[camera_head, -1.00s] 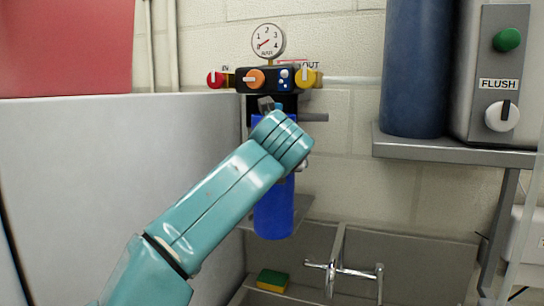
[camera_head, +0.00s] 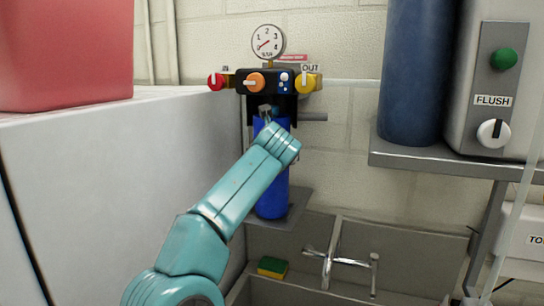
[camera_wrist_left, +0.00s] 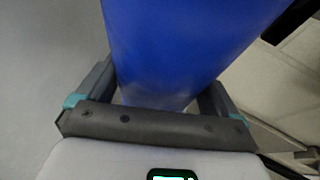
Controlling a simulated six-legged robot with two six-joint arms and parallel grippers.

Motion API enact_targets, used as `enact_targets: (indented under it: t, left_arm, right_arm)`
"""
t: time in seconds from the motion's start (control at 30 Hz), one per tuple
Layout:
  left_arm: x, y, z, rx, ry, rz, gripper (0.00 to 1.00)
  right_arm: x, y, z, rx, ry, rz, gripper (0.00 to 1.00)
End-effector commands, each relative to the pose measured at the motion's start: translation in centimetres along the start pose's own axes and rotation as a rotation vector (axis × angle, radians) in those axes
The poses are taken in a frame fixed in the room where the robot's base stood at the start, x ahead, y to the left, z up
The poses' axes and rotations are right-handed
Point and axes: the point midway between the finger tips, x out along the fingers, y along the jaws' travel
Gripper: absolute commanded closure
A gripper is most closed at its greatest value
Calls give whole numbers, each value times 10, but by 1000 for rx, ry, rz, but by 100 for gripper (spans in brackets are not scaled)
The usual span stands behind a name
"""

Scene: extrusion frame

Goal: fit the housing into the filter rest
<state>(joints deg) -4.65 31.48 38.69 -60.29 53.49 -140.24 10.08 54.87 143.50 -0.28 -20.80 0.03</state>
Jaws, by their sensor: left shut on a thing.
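The blue cylindrical housing (camera_head: 272,200) is upright below the black filter head (camera_head: 268,80). Its lower end appears over a small grey plate (camera_head: 298,203), which looks like the filter rest; I cannot tell whether they touch. My left gripper is shut on the housing; in the left wrist view its fingers (camera_wrist_left: 160,85) lie on both sides of the blue body (camera_wrist_left: 185,45). In the head view my teal left wrist covers part of the housing and hides most of the gripper. My right gripper is not in view.
A pressure gauge (camera_head: 268,41) and red, orange and yellow knobs sit at the filter head. A grey cabinet (camera_head: 110,200) stands close on the left. Below are a sink with a tap (camera_head: 335,258) and a sponge (camera_head: 272,267). A shelf (camera_head: 440,160) juts out right.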

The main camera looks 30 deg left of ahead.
Motion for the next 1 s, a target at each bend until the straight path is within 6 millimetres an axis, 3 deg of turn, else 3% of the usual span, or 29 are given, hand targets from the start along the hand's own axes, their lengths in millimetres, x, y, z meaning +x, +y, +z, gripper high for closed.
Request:
enact_targets:
  t: [0.57,0.6,0.87,1.0]
  left_arm:
    - [2,0,-7,-2,-4,-1,61]
    - [3,0,-7,-1,0,0,0]
    - [1,0,-4,0,0,0,0]
    - [-15,-1,-6,-1,-2,-4,0]
  right_arm:
    - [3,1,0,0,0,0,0]
    - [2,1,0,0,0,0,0]
    - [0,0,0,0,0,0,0]
    - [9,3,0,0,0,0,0]
